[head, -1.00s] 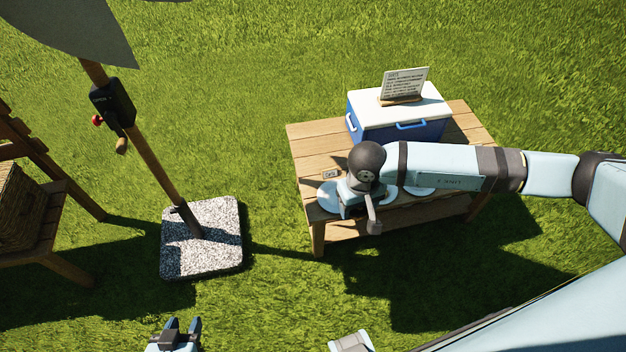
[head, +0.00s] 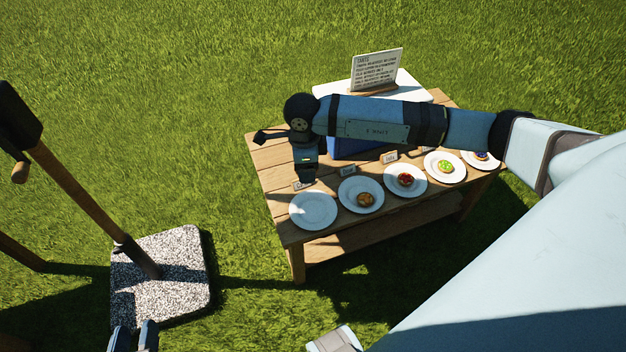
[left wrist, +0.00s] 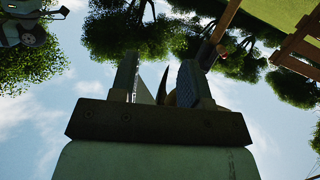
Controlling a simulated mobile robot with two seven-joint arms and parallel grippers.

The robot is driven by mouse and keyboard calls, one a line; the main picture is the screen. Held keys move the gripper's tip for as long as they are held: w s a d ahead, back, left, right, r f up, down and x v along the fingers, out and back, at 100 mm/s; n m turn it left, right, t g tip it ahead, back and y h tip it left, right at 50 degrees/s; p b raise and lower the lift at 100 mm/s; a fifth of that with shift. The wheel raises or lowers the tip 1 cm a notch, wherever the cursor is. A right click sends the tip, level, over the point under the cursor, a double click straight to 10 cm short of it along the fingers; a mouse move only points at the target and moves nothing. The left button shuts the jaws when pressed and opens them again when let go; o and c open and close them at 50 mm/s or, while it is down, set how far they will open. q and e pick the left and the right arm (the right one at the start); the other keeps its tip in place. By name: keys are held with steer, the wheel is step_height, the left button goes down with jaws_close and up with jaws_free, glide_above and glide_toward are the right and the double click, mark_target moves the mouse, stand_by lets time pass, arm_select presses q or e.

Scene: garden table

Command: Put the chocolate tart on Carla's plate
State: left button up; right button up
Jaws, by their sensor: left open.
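Several white plates stand in a row along the table's front edge. The leftmost plate (head: 313,210) is empty. The others hold a brown tart (head: 366,199), a red tart (head: 405,180), a green tart (head: 445,166) and a dark blue tart (head: 481,156). The brown one looks most like chocolate, but I cannot be sure. Small name cards (head: 390,156) stand behind plates; I cannot read which is Carla's. My left gripper (head: 134,338) is open and empty, low at the left, away from the table; its fingers point skyward in the left wrist view (left wrist: 165,85). My right gripper (head: 306,172) hangs behind the empty plate, its jaws unclear.
A blue cooler with a white lid (head: 412,84) stands at the table's back, partly hidden by my right arm. A sign (head: 377,69) on it has text too small to read. A parasol pole (head: 85,203) on a speckled base (head: 180,262) stands left of the table.

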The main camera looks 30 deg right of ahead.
steer(key=w+d+f+m+b, duration=0.35)
steer(key=f+m+b, duration=0.45)
steer(key=m, duration=0.4)
steer(key=m+b, duration=1)
steer(key=m, duration=0.2)
glide_above(313, 211)
step_height(313, 211, down, 4)
step_height(313, 211, down, 14)
steer(key=b, duration=0.4)
steer(key=shift+b, duration=0.35)
step_height(313, 211, down, 5)
steer(key=shift+f+b, duration=0.15)
steer(key=shift+b, duration=0.95)
arm_select(q)
step_height(313, 211, down, 10)
steer(key=d+m+h, duration=0.2)
steer(key=d+h, duration=0.1)
steer(key=shift+w+f+m+t, duration=0.25)
steer(key=shift+w+m+t, duration=0.05)
steer(key=shift+w+t, duration=0.15)
steer(key=shift+f, duration=0.1)
arm_select(e)
steer(key=o, duration=0.6)
steer(key=shift+f, duration=0.1)
steer(key=shift+o, duration=0.2)
